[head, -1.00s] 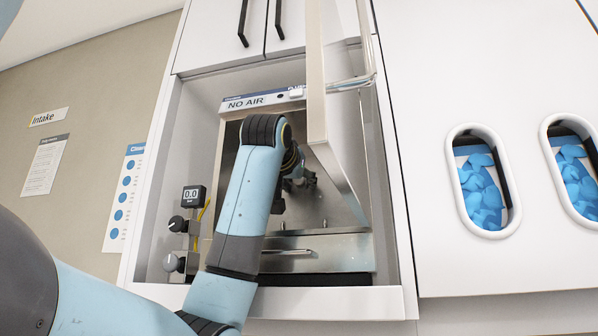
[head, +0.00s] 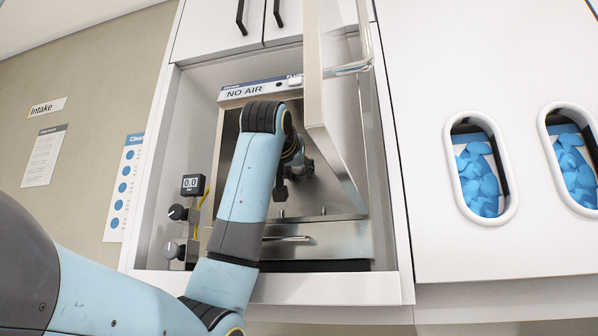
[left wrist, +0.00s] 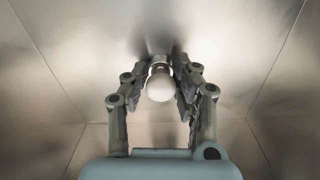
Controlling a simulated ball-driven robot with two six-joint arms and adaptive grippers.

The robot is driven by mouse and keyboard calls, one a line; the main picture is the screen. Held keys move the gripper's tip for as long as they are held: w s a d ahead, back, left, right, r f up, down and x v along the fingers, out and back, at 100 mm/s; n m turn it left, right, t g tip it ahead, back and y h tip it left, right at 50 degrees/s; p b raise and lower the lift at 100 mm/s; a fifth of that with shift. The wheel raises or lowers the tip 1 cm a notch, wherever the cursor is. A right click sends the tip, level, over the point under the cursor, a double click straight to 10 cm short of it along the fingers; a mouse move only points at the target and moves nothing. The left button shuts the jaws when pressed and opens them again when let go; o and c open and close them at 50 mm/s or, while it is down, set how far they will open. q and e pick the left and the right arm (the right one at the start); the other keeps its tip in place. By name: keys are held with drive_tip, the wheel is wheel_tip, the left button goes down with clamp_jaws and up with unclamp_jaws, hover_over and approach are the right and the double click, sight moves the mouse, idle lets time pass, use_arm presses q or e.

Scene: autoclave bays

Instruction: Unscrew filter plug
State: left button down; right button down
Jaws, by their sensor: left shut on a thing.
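The filter plug (left wrist: 159,84) is a pale, rounded knob on the metal back surface in the left wrist view. My left gripper (left wrist: 161,78) has a finger on each side of it and is shut on it. In the head view my left gripper (head: 303,166) is inside the open autoclave chamber (head: 328,200), partly behind my own wrist. The plug cannot be made out there. Whether the plug is still seated in its thread cannot be told. My right gripper is in neither view.
The open chamber door (head: 333,105) stands close to the right of my arm. A "NO AIR" panel (head: 250,91) is above. A gauge reading 0.0 (head: 192,184) and knobs (head: 178,212) are at the left. Bins of blue pieces (head: 478,180) are at the right.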

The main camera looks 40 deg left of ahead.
use_arm(q)
drive_tip(key=n+b, duration=0.3)
drive_tip(key=n, duration=0.2)
drive_tip(key=shift+s+f, duration=0.15)
drive_tip(key=shift+n, duration=0.6)
drive_tip(key=shift+r, duration=0.2)
drive_tip(key=n+b, duration=0.3)
drive_tip(key=n, duration=0.2)
drive_tip(key=shift+s+f+b, duration=0.15)
drive_tip(key=shift+s+b, duration=0.05)
drive_tip(key=shift+b, duration=0.2)
drive_tip(key=shift+d+n, duration=0.1)
drive_tip(key=shift+n, duration=0.6)
drive_tip(key=shift+r+n+b, duration=0.2)
drive_tip(key=shift+n+b, duration=0.1)
drive_tip(key=shift+r, duration=0.1)
